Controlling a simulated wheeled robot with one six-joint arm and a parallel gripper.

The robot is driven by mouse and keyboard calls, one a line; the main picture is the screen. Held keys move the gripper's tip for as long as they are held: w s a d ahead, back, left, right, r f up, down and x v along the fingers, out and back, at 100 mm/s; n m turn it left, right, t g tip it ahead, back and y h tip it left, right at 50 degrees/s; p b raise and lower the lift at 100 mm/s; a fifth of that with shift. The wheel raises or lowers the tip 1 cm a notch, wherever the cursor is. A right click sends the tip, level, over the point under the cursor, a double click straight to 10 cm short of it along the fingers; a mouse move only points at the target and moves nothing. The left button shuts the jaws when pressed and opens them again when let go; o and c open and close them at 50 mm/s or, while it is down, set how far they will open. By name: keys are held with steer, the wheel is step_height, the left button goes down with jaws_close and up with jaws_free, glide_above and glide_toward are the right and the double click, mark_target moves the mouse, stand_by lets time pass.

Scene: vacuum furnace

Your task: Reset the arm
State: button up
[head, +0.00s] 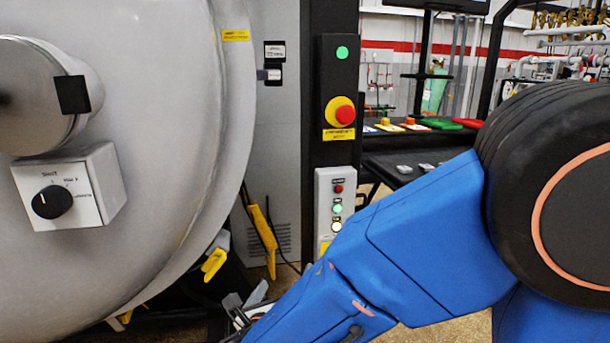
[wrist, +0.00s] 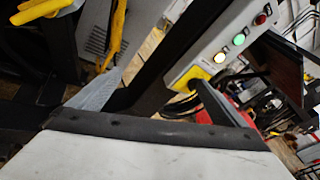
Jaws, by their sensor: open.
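My blue arm (head: 400,245) reaches from the right side down to the bottom middle of the head view. My gripper (head: 243,303) is at its low end, partly cut off by the bottom edge, in front of the dark stand under the furnace. In the wrist view my gripper (wrist: 155,97) shows two fingers spread wide apart, a light grey one on the left and a dark one on the right. Nothing is seen between them. The gripper appears apart from the furnace and the panel.
The round grey furnace door (head: 150,150) fills the left, with a black knob (head: 52,202) on a box. A yellow handle (head: 262,240) hangs beside it. A black post carries a red emergency button (head: 345,115) above a button panel (head: 337,205). A dark table (head: 385,165) stands behind.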

steer(key=s+d+m+g+h, duration=0.3)
steer(key=d+m, duration=0.5)
steer(key=d, duration=0.6)
steer(key=d+m+g+h, duration=0.2)
steer(key=d+m+g, duration=0.5)
steer(key=d, duration=0.7)
steer(key=s+d+r+m+y, duration=0.1)
steer(key=s+d+m+y, duration=0.2)
steer(key=s+m, duration=0.5)
steer(key=s+d+r+m+g+y, duration=0.1)
steer(key=s+d+m+y, duration=0.2)
steer(key=s+m, duration=0.6)
steer(key=m+y, duration=0.2)
steer(key=m, duration=0.5)
steer(key=shift+d+r+m, duration=0.2)
steer(key=shift+d+m, duration=0.2)
